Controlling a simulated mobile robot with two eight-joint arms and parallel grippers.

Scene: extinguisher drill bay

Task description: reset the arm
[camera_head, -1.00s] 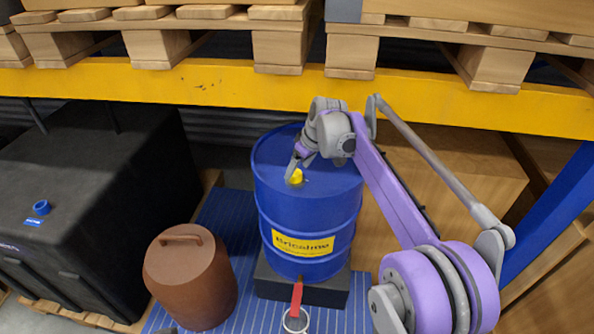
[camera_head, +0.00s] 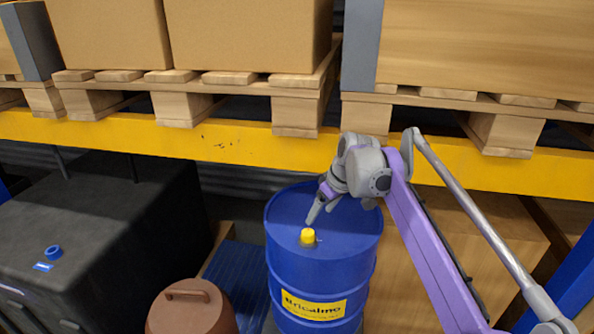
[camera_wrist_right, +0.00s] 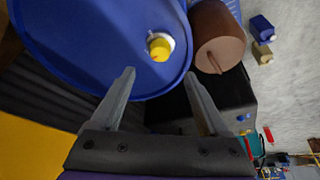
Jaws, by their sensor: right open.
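My right arm (camera_head: 425,240) is purple and grey and reaches in from the lower right of the head view. Its gripper (camera_head: 318,208) is above the top of a blue drum (camera_head: 345,225), close behind a yellow cap (camera_head: 308,237). In the right wrist view the two fingers of my right gripper (camera_wrist_right: 158,92) are spread with nothing between them. The yellow cap (camera_wrist_right: 160,48) sits on the blue drum top (camera_wrist_right: 90,45) beyond the fingertips, apart from them. My left gripper does not show.
A brown lidded container (camera_head: 192,310) stands left of the drum. A black tank (camera_head: 90,230) with a blue cap is at the left. A yellow rack beam (camera_head: 240,143) runs behind and above, carrying pallets (camera_head: 300,108) with boxes. A wooden crate (camera_head: 410,275) stands right of the drum.

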